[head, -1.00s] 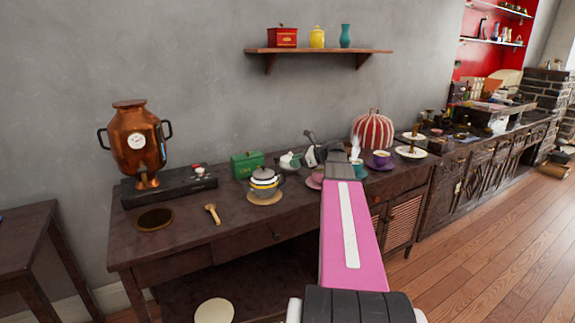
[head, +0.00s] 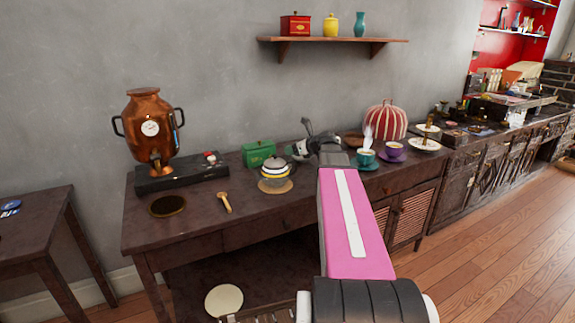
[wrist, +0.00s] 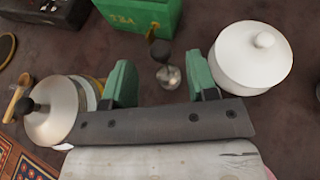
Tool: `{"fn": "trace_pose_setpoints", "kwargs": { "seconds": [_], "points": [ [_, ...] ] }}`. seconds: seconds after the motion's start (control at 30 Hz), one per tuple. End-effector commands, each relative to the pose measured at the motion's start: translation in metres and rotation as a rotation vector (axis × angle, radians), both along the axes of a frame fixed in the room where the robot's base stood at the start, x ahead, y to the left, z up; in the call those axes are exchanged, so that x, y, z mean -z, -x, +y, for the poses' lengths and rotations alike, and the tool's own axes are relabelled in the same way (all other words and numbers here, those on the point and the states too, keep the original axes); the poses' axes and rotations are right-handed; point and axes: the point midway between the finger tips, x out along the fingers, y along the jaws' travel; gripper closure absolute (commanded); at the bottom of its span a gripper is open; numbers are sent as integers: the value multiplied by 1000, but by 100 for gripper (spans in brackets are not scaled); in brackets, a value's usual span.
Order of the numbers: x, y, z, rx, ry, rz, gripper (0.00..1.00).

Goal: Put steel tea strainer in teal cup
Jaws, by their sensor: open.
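The teal cup (head: 366,157) stands on a teal saucer at the right part of the table in the head view, with a wispy white shape above it. In the wrist view, a small steel piece with a black knob-like end (wrist: 168,76) lies between and beyond my fingers; it looks like the steel tea strainer, but I cannot be sure. My gripper (wrist: 160,82) is open, with its two green fingers apart and nothing held. In the head view, my arm hides the fingertips and the strainer. The teal cup is outside the wrist view.
A green tea box (wrist: 140,14) stands beyond the fingers. A white lidded pot (wrist: 253,62) is close on the right, a steel-lidded pot (wrist: 52,112) on the left. A purple cup (head: 394,149) and striped cosy (head: 385,119) stand near the teal cup. The table front is mostly clear.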

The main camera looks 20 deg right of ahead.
Motion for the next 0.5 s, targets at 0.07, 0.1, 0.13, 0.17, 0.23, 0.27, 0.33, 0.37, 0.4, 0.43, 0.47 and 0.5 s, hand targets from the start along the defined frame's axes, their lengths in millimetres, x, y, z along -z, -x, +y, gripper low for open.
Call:
{"fn": "trace_pose_setpoints", "kwargs": {
  "seconds": [0.07, 0.1, 0.13, 0.17, 0.23, 0.27, 0.33, 0.37, 0.4, 0.43, 0.47, 0.5],
  "points": [
    [2, -4, 2, 0, 0, 0, 47],
    [2, -5, 3, 0, 0, 0, 47],
    [3, -7, 4, 0, 0, 0, 47],
    [3, -9, 6, -1, 0, 0, 47],
    [5, -16, 9, -1, 0, 0, 47],
    [7, -20, 11, -2, 0, 1, 47],
    [9, -29, 16, -2, 1, 1, 47],
    [11, -32, 19, -2, 1, 1, 47],
    [13, -37, 22, -2, 1, 1, 47],
    [14, -39, 24, -2, 0, 0, 47],
    [15, -41, 26, -2, 0, 0, 47],
    [16, -43, 27, -1, 0, 0, 47]
  ]
}}
